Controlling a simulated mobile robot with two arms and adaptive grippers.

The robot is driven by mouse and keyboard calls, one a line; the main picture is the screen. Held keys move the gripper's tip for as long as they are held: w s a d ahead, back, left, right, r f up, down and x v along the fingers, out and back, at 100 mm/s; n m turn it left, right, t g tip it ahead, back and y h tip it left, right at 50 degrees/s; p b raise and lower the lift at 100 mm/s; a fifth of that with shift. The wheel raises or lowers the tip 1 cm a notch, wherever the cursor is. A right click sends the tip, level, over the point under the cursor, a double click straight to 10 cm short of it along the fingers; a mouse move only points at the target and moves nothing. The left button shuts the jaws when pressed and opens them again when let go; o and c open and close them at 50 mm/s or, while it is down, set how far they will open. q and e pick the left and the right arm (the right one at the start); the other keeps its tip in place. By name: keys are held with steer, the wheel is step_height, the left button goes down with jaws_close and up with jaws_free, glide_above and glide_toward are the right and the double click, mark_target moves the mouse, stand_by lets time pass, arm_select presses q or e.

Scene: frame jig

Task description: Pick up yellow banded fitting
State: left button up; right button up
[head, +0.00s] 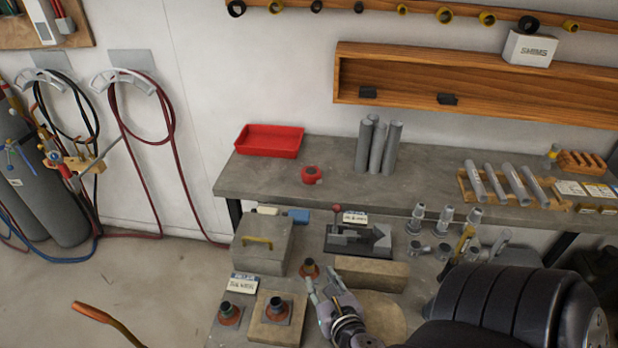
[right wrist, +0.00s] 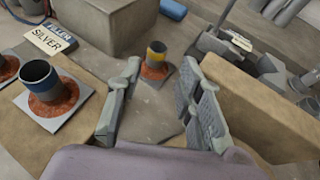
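The yellow banded fitting (right wrist: 156,56) is a short dark pipe stub with a yellow band near its top. It stands upright on a reddish-brown base in the right wrist view. In the head view the fitting (head: 309,268) is small, just left of my right gripper's tips. My right gripper (head: 320,277) is open and empty. In the right wrist view the gripper (right wrist: 162,72) has its fingers spread wide, with the fitting beyond the gap between the tips. I cannot tell whether they touch. My left gripper is not in view.
A blue banded fitting (right wrist: 40,80) on a square plate stands left of the gripper. A tan block (right wrist: 262,112) lies close beside the right finger. A grey box (head: 262,244) stands behind left, and a clamp fixture (head: 360,240) stands behind. A "SILVER" filler label (right wrist: 50,40) is at left.

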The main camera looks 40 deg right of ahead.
mark_target(311, 265)
steer(key=x, duration=0.3)
steer(key=shift+w, duration=0.15)
steer(key=p+x, duration=0.1)
steer(key=x, duration=0.4)
steer(key=shift+a+f, duration=0.1)
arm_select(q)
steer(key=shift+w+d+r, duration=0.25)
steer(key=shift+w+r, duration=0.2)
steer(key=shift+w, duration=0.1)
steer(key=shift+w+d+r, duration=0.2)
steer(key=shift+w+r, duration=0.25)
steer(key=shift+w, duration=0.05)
arm_select(e)
steer(key=shift+c, duration=0.3)
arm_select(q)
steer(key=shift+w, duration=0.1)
arm_select(e)
jaws_close()
